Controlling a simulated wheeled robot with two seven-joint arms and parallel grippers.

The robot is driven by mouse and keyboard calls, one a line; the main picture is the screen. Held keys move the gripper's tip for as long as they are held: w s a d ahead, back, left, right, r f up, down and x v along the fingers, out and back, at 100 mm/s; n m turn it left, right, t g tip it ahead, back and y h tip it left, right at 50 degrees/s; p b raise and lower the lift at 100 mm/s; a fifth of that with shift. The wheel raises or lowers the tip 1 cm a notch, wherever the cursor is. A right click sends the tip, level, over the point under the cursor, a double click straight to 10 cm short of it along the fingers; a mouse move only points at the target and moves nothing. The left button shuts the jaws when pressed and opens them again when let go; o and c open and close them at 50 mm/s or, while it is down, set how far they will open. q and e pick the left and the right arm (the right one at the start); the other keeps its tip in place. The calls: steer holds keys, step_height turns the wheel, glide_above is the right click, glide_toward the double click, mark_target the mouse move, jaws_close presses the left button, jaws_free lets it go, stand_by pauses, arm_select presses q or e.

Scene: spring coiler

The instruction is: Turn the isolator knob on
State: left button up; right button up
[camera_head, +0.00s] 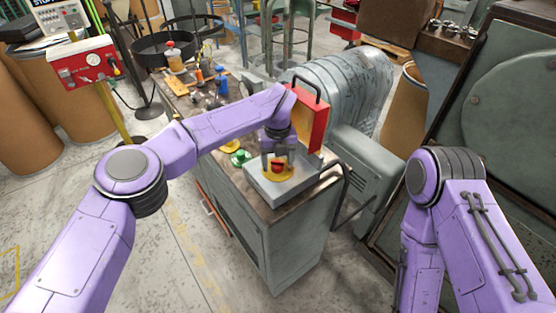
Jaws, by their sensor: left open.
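The red isolator knob (277,167) sits on a round yellow plate (288,174) on top of a grey box (265,190), at the front end of the workbench. My left gripper (278,168) points down over the knob with its jaws open, one finger on each side of it. I cannot tell whether the fingers touch the knob. The knob's exact angle is too small to read. My right arm shows at the lower right, but its gripper is out of view.
An upright red case with a yellow face (305,115) stands just behind the grey box. A green object (240,157) lies left of it. Bottles and tools crowd the bench's far end. A large grey motor housing (335,90) stands to the right. Open floor (190,255) lies at left front.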

mark_target(278, 161)
arm_select(q)
step_height(278, 161, up, 11)
steer(key=b, duration=0.1)
steer(key=shift+f, duration=0.2)
arm_select(e)
steer(key=shift+f, duration=0.7)
